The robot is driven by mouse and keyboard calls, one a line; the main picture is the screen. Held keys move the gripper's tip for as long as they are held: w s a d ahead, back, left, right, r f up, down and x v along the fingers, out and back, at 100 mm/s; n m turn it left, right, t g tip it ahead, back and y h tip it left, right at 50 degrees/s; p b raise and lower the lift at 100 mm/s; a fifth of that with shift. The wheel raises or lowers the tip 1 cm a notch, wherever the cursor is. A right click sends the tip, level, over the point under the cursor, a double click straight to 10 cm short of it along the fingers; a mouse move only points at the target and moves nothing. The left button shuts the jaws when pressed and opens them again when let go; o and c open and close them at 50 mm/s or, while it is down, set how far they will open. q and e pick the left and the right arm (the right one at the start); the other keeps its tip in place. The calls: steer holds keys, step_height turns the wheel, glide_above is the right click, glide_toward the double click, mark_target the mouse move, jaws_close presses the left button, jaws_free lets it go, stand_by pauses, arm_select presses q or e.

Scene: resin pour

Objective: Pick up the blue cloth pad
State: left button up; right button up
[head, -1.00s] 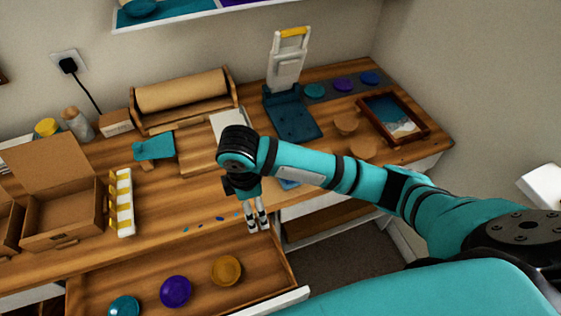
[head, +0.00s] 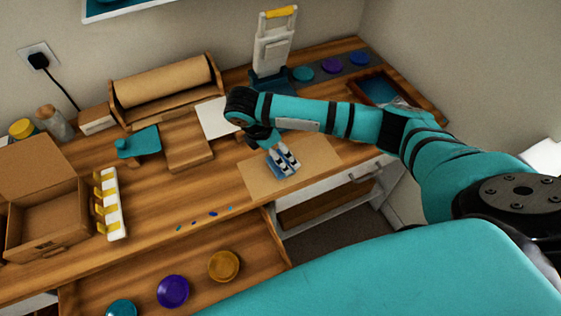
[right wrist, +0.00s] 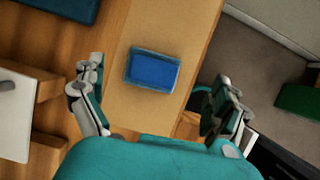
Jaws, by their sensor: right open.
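The blue cloth pad (right wrist: 153,70) lies flat on a brown paper sheet (head: 318,158) on the wooden bench. My right gripper (head: 283,161) is open over the sheet, above the pad, and hides most of the pad in the head view. In the right wrist view, the spread fingers of the right gripper (right wrist: 155,78) stand on either side of the pad with nothing between them in their grip. The fingers look apart from the pad. My left gripper is not in view.
An open drawer with teal, purple (head: 173,290) and amber (head: 223,266) round pots is at the front left. A cardboard box (head: 46,215) and a yellow-and-white rack (head: 113,203) stand left. A paper roll holder (head: 165,90) and a white press (head: 273,45) are behind.

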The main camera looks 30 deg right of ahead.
steer(key=shift+w+a+p+x, duration=0.1)
steer(key=shift+a+p+x, duration=0.05)
steer(key=shift+x, duration=0.85)
steer(key=shift+w+a+p+x, duration=0.1)
steer(key=shift+p+x, duration=0.1)
steer(key=shift+x, duration=0.85)
steer(key=shift+w+a+p+x, duration=0.1)
steer(key=shift+a+p+x, duration=0.05)
steer(key=shift+x, duration=0.85)
steer(key=shift+f, duration=0.15)
steer(key=c, duration=1.2)
